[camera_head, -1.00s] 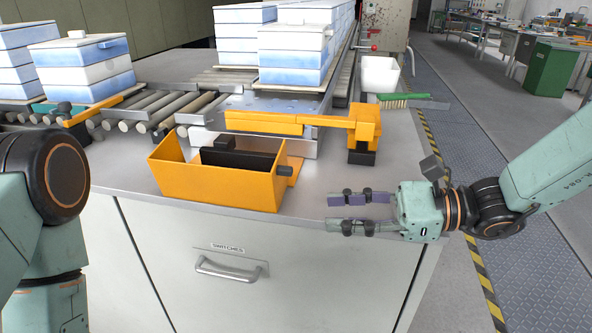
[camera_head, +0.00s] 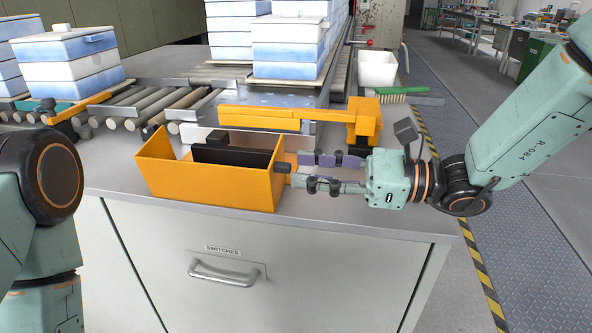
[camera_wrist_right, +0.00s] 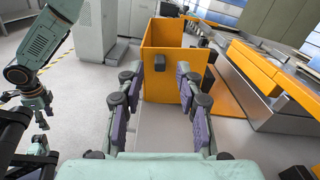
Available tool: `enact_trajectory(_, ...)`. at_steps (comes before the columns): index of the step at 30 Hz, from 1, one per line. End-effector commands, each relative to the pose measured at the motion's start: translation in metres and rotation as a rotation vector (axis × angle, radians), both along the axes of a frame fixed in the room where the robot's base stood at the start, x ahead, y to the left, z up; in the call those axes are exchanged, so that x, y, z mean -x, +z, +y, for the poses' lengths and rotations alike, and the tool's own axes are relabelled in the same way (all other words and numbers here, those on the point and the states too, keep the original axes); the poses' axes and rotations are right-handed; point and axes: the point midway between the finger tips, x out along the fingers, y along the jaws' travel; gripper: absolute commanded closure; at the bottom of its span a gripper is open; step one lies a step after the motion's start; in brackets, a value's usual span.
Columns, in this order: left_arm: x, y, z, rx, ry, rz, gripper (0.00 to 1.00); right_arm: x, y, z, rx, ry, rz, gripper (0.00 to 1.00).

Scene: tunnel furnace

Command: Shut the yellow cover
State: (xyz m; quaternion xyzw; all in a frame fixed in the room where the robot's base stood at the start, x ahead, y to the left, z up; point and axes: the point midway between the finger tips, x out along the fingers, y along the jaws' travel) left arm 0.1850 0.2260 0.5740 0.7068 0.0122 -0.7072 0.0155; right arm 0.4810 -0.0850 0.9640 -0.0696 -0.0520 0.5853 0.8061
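The yellow cover (camera_head: 225,184) is an orange-yellow open-topped box at the counter's front edge, with a black block (camera_head: 235,156) inside. A dark knob (camera_head: 282,168) sticks out of its right end. My right gripper (camera_head: 305,173) is open just right of that end, its fingers pointing left at the knob. In the right wrist view the box (camera_wrist_right: 170,82) stands straight ahead and the knob (camera_wrist_right: 159,63) lies between the spread fingers, near their tips. Contact cannot be told. My left arm shows at the left; its gripper (camera_wrist_right: 42,120) is small in the right wrist view.
A yellow bar with an upright block (camera_head: 364,122) stands behind my right gripper. A roller conveyor (camera_head: 150,103) with blue-white boxes (camera_head: 70,65) runs behind. A green brush (camera_head: 402,91) and white bin (camera_head: 377,70) are at the back right.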

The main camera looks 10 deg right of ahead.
Motion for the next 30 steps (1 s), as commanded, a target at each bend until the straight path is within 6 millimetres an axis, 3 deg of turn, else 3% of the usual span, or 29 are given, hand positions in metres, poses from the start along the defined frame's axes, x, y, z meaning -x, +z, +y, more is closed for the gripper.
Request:
enact_trajectory(9,0.0,-0.006,0.0,0.0,0.0,0.0,0.44,-0.01,-0.001,0.023,0.001,0.002,0.001,0.64)
enact_trajectory(20,0.0,-0.006,0.0,0.0,0.0,0.0,0.44,-0.011,0.0,0.025,0.0,0.0,0.0,0.64)
enact_trajectory(30,0.0,-0.006,0.0,0.0,0.0,0.0,0.44,-0.011,0.0,0.025,0.0,0.0,0.0,0.92)
